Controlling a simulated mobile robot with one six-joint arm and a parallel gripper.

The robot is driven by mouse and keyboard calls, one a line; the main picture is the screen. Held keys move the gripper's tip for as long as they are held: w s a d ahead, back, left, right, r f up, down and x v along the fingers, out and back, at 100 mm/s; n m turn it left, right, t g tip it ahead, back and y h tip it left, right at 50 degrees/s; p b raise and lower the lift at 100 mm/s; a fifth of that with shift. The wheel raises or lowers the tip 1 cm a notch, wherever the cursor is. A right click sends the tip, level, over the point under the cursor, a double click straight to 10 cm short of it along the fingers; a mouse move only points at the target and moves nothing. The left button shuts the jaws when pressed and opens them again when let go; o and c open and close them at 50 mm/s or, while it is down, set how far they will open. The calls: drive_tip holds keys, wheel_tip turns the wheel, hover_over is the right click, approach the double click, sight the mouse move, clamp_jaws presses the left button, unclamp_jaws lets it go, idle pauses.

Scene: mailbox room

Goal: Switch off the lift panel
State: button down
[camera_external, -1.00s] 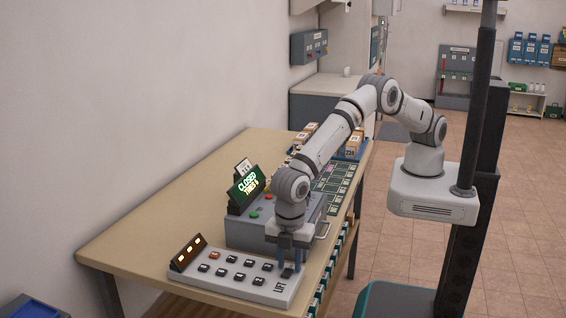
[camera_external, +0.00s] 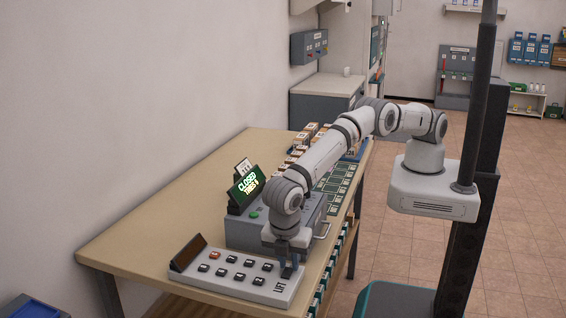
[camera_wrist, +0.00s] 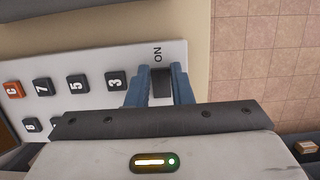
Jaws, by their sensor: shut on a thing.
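The lift panel (camera_external: 190,276) is a light grey, sloping box at the near end of the table, marked LIFT at its right end. It has rows of dark buttons and one orange button. Its tilted display (camera_external: 188,252) is dark. My gripper (camera_external: 286,271) is over the panel's right end, pointing down. In the wrist view, the blue fingers of my gripper (camera_wrist: 160,85) are shut on a dark switch (camera_wrist: 161,90), one on each side. An ON label (camera_wrist: 158,51) shows beside the switch. The fingers hide part of the switch.
A grey box (camera_external: 240,233) with a green CLOSED sign (camera_external: 246,186) stands just behind the panel. Small parcels (camera_external: 305,135) stand at the table's far end. The tabletop (camera_external: 165,215) left of the box is clear.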

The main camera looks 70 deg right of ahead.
sight(286, 274)
drive_tip(key=shift+a+r, duration=0.1)
idle(0.4)
drive_tip(key=c, duration=1.3)
unclamp_jaws()
drive_tip(key=v, duration=0.6)
drive_tip(key=shift+a, duration=0.15)
drive_tip(key=shift+p+v, duration=0.5)
drive_tip(key=shift+v, duration=0.35)
